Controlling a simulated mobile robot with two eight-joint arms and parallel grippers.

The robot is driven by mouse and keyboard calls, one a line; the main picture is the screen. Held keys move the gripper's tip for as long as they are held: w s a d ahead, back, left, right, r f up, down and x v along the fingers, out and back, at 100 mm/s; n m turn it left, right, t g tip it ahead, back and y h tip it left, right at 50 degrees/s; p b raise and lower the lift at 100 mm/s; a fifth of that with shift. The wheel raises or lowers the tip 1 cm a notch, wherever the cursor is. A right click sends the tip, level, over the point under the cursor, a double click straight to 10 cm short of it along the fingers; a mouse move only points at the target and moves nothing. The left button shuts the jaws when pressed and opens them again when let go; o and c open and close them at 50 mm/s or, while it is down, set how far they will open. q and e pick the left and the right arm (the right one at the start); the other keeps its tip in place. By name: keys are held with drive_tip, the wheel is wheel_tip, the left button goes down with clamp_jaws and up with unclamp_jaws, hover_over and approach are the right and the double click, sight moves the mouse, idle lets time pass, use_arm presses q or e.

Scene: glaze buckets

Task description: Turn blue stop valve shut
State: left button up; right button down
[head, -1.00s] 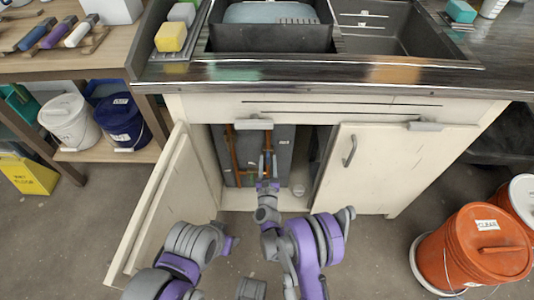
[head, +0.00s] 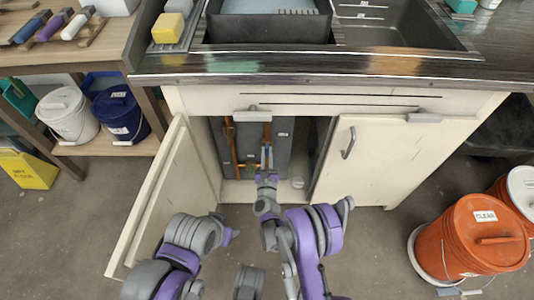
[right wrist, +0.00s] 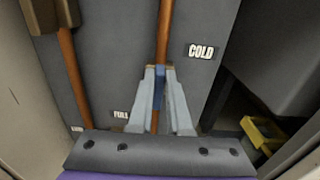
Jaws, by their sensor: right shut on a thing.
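The blue stop valve's lever (right wrist: 160,92) is a narrow blue bar in front of a copper pipe (right wrist: 165,25), below and left of a "COLD" label (right wrist: 201,51). It looks upright, roughly in line with the pipe. My right gripper (right wrist: 160,75) is shut on the lever, one finger on each side. In the head view my right gripper (head: 267,158) reaches into the open cabinet under the sink, and the valve is mostly hidden by it. Part of my left gripper (head: 230,236) shows outside, near the open left door; its jaws are unclear.
The left cabinet door (head: 160,200) stands open; the right door (head: 365,165) is shut. A second copper pipe (right wrist: 70,75) runs left of the valve. A yellow object (right wrist: 262,135) lies at the right inside.

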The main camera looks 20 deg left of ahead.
drive_tip(key=shift+a+n, duration=0.1)
drive_tip(key=shift+n, duration=0.2)
drive_tip(key=n, duration=0.3)
drive_tip(key=shift+s+a+n, duration=0.1)
drive_tip(key=shift+a+n, duration=0.25)
drive_tip(key=shift+n, duration=0.05)
drive_tip(key=n, duration=0.4)
drive_tip(key=shift+s+a+f+n, duration=0.1)
drive_tip(key=shift+a+f+n, duration=0.2)
drive_tip(key=n, duration=0.3)
drive_tip(key=f+n, duration=0.1)
drive_tip(key=n, duration=0.4)
drive_tip(key=shift+a+f+n, duration=0.25)
drive_tip(key=shift+a+n, duration=0.05)
drive_tip(key=c, duration=0.9)
unclamp_jaws()
drive_tip(key=shift+o, duration=0.2)
